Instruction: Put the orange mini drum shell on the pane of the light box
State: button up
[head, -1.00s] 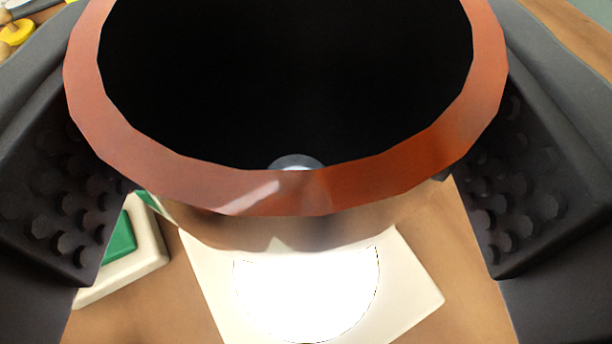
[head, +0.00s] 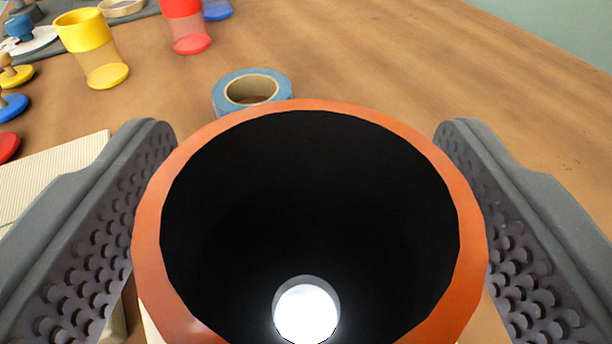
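The orange mini drum shell (head: 148,235) is in the lower middle of the head view, its wide open mouth facing me and its inside dark. My gripper (head: 306,200) has one dimpled finger on each side of the shell and appears shut on it; the contact lies partly hidden behind the rim. A bright white disc, the lit pane (head: 306,314) of the light box, shows through the hole at the shell's bottom. I cannot tell whether the shell's base touches the pane.
A blue tape roll (head: 226,92) lies just beyond the shell. Yellow (head: 84,32) and red (head: 180,8) drum pieces stand farther back. A ribbed cream panel (head: 50,175) and several knobbed discs are at the left. The wooden table (head: 450,70) is clear at the back right.

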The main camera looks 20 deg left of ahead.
jog(key=shift+s+d+r, duration=0.1)
jog(key=shift+s+r, duration=0.05)
jog(key=p+v, duration=0.2)
jog(key=v, duration=0.9)
jog(key=shift+s+p, duration=0.3)
jog(key=shift+d, duration=0.1)
jog(key=d+r+m+h, duration=0.2)
jog(key=d+r+h, duration=0.2)
jog(key=r, duration=0.6)
jog(key=d+r+m+h, duration=0.1)
jog(key=d+r+h, duration=0.2)
jog(key=r, duration=0.8)
jog(key=s+a+r, duration=0.3)
jog(key=s+r, duration=0.2)
jog(key=r, duration=0.1)
jog(key=s+a+r+m, duration=0.1)
jog(key=s+a+r, duration=0.3)
jog(key=r, duration=0.3)
jog(key=s+a+r+m+t, duration=0.1)
jog(key=s+a+r, duration=0.2)
jog(key=s+r, duration=0.3)
jog(key=shift+a+r, duration=0.3)
jog(key=shift+r, duration=0.1)
